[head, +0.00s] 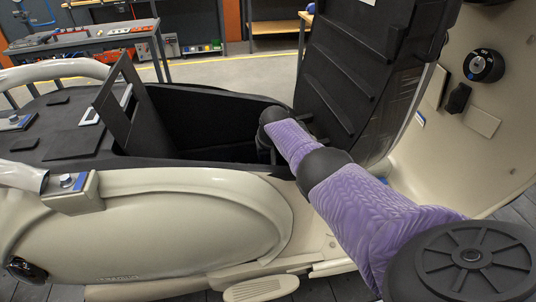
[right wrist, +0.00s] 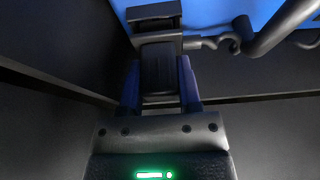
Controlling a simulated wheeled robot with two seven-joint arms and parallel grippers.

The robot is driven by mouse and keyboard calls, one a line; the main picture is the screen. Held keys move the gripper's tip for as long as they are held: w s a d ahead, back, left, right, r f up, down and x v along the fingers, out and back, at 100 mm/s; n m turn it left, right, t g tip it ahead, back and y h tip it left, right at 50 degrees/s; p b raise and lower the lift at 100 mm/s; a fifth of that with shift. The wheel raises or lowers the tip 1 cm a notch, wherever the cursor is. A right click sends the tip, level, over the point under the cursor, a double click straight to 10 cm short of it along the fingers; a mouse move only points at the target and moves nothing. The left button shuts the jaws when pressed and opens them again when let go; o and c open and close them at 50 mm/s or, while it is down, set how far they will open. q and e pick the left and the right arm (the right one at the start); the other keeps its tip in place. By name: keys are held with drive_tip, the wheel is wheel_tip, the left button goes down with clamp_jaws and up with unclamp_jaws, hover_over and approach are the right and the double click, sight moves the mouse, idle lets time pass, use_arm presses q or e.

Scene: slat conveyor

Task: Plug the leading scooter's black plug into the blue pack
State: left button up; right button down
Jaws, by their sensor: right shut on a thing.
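The cream scooter (head: 190,215) stands across the head view with its black under-seat bay (head: 205,120) open. My right arm reaches into the bay, and the right gripper (head: 274,152) is partly hidden at its right end. In the right wrist view, the right gripper (right wrist: 160,88) is shut on the black plug (right wrist: 157,68), its fingers on either side. The blue pack (right wrist: 215,14) lies beyond the plug at the top. The plug's far end overlaps the pack in the picture; I cannot tell whether it is seated. My left gripper is out of view.
A raised black panel (head: 345,75) stands right of the bay, and a thin black flap (head: 123,100) at its left. A dark cable (right wrist: 280,22) curves beside the plug. Dark bay walls (right wrist: 45,125) surround the gripper. Workbenches (head: 95,40) stand far behind.

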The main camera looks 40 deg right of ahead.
drive_tip(key=shift+s+a+f, duration=0.1)
drive_tip(key=shift+s+f, duration=0.05)
drive_tip(key=shift+f, duration=0.25)
drive_tip(key=shift+s+a+f, duration=0.1)
drive_tip(key=shift+s+f, duration=0.05)
drive_tip(key=shift+f, duration=0.25)
drive_tip(key=shift+c, duration=1)
unclamp_jaws()
drive_tip(key=shift+f+b, duration=0.1)
drive_tip(key=shift+b, duration=0.2)
wheel_tip(320, 180, up, 3)
drive_tip(key=p, duration=0.4)
drive_tip(key=shift+s+a, duration=0.1)
drive_tip(key=p+v, duration=0.6)
drive_tip(key=shift+r, duration=0.4)
